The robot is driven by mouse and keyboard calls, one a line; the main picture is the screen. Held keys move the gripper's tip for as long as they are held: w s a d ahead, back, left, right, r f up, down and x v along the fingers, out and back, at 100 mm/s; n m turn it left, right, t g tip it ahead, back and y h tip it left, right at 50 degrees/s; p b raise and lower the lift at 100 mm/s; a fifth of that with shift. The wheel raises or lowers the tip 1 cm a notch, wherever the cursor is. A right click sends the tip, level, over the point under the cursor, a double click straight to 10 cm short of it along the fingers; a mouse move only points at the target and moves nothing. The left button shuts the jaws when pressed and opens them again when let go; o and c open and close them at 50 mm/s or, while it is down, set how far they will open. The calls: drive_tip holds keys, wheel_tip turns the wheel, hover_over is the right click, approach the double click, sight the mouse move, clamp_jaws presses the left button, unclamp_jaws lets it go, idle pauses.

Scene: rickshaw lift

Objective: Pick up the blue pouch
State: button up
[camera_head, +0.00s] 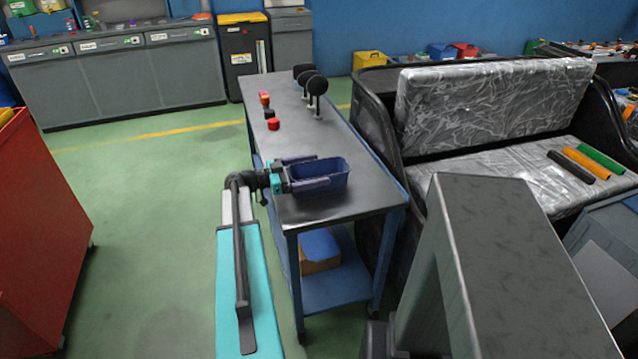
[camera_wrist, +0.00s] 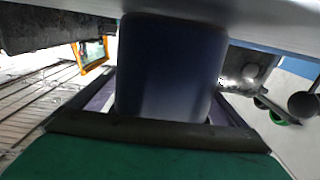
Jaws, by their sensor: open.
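The blue pouch (camera_head: 335,174) looks like a small dark blue open-topped bin. It stands on the near part of the grey tabletop (camera_head: 345,204). My gripper (camera_head: 312,172) reaches in from the left, with one finger along the far side of the pouch and one along the near side. The jaws are open. In the wrist view the pouch (camera_wrist: 170,70) fills the space between the two fingers. I cannot tell whether either finger touches it.
Black round-headed items (camera_head: 316,88) and small red pieces (camera_head: 273,124) stand farther back on the table. A plastic-wrapped seat (camera_head: 480,105) is close on the right. A red cabinet (camera_head: 38,235) is at the left. The green floor between is clear.

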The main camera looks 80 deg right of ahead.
drive_tip(key=c, duration=1.4)
drive_tip(key=shift+c, duration=0.3)
drive_tip(key=shift+r, duration=0.2)
drive_tip(key=shift+r+b, duration=0.45)
drive_tip(key=shift+r, duration=0.7)
drive_tip(key=a+r+b, duration=0.2)
drive_tip(key=a+b, duration=0.1)
drive_tip(key=a, duration=1.3)
drive_tip(key=shift+r, duration=0.15)
drive_tip(key=shift+s, duration=0.1)
